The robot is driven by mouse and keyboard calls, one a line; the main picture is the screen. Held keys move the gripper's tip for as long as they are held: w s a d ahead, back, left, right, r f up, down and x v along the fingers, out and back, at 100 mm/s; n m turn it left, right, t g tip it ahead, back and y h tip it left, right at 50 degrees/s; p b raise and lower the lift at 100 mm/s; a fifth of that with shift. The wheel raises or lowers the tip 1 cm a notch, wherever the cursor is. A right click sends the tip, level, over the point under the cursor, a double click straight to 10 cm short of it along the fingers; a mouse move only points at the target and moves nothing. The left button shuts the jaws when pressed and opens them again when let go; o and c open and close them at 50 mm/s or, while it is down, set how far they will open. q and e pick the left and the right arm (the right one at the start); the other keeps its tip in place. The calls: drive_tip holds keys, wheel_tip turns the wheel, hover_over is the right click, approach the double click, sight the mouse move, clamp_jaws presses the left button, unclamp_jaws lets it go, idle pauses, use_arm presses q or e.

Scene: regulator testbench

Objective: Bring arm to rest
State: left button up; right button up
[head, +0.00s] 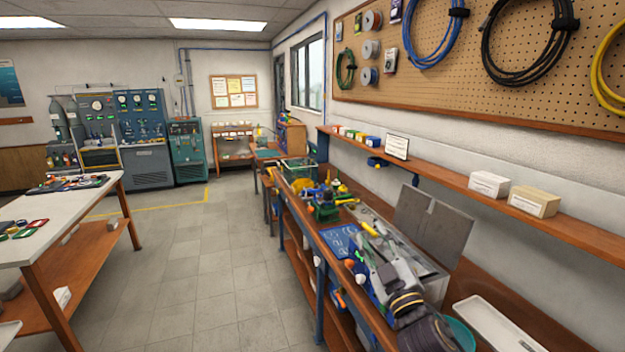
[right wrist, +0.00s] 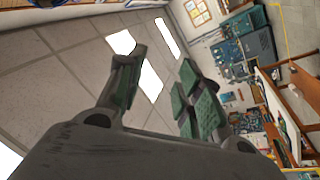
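My right arm comes in from the bottom right of the head view, with its dark wrist and grey gripper (head: 370,248) above the wooden workbench (head: 318,243). In the right wrist view the two green-padded fingers of this gripper (right wrist: 160,82) stand apart, with nothing between them. Behind them that view shows ceiling panels and lights, and the tilted room at the right. The gripper hides part of the bench. My left arm and left gripper are in neither view.
The bench carries a blue mat (head: 340,240), a grey panel (head: 432,225) and a white tray (head: 497,325). A shelf (head: 450,180) with boxes runs along the wall. A white-topped table (head: 70,205) stands at the left. The tiled floor (head: 200,270) between is clear.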

drive_tip(key=s+d+f+m+g+h, duration=0.2)
drive_tip(key=s+d+f+g, duration=0.1)
drive_tip(key=f, duration=0.4)
drive_tip(key=s+d+f+m+g+h, duration=0.1)
drive_tip(key=s+d+f+m+g, duration=0.15)
drive_tip(key=f, duration=0.55)
drive_tip(key=s+d+f+m+g+h, duration=0.2)
drive_tip(key=s+f+g, duration=0.15)
drive_tip(key=f, duration=0.35)
drive_tip(key=s+f+m+g, duration=0.1)
drive_tip(key=s+f+g, duration=0.4)
drive_tip(key=s, duration=0.4)
drive_tip(key=s+f+m+g, duration=0.1)
drive_tip(key=s+f+g, duration=0.2)
drive_tip(key=s+f, duration=0.55)
drive_tip(key=s+f+g, duration=0.1)
drive_tip(key=s+f, duration=0.1)
drive_tip(key=f, duration=1.5)
drive_tip(key=s+f+g, duration=0.1)
drive_tip(key=s+f, duration=0.1)
drive_tip(key=f, duration=1.5)
drive_tip(key=s+d+f, duration=0.2)
drive_tip(key=s+f, duration=0.7)
drive_tip(key=s, duration=0.1)
drive_tip(key=s+d+f, duration=0.2)
drive_tip(key=s+f, duration=0.7)
drive_tip(key=s, duration=0.2)
drive_tip(key=shift+d+n+g+y, duration=0.25)
drive_tip(key=shift+n+g+y, duration=0.05)
drive_tip(key=shift+n+g, duration=0.1)
